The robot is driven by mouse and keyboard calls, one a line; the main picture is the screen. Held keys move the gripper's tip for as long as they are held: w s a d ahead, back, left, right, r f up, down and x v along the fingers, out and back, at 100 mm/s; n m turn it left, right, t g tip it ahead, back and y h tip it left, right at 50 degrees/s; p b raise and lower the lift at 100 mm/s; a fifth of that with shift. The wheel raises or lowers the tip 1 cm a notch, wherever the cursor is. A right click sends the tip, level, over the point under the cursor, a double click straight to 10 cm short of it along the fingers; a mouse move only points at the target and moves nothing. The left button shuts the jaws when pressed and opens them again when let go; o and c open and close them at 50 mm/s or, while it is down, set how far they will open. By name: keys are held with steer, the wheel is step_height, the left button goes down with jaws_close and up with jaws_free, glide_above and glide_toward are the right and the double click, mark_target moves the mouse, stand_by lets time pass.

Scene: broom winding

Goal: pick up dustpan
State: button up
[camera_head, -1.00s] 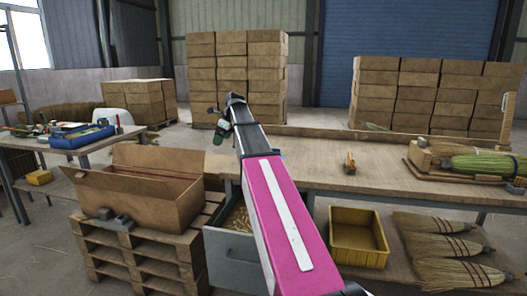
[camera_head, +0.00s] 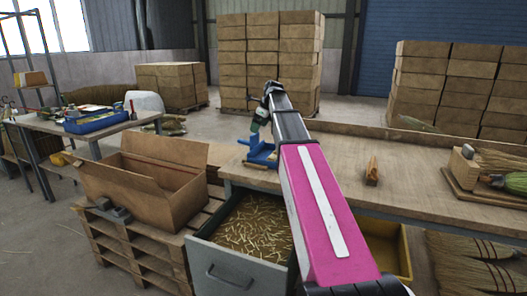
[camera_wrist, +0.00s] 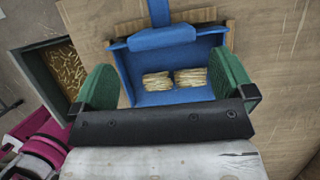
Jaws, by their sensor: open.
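The blue dustpan (camera_head: 262,156) sits at the left end of the workbench, partly hidden by my arm. In the wrist view the dustpan (camera_wrist: 160,98) lies between my green fingers, its handle (camera_wrist: 160,38) towards the top of the picture. Two small straw bundles (camera_wrist: 174,78) lie in its pan. My gripper (camera_wrist: 162,66) is open, with a finger to each side of the pan. In the head view my gripper (camera_head: 258,122) appears just above the dustpan. I cannot tell whether the fingers touch it.
An open drawer (camera_head: 240,262) with straw bits juts out below the bench (camera_head: 420,190). An open cardboard box (camera_head: 150,185) stands on a pallet to the left. A small wooden block (camera_head: 372,170) and a broom fixture (camera_head: 480,180) are further right on the bench.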

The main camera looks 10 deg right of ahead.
mark_target(253, 140)
steer(key=x, duration=0.8)
steer(key=shift+w+a+f, duration=0.1)
steer(key=shift+f, duration=0.15)
steer(key=c, duration=0.8)
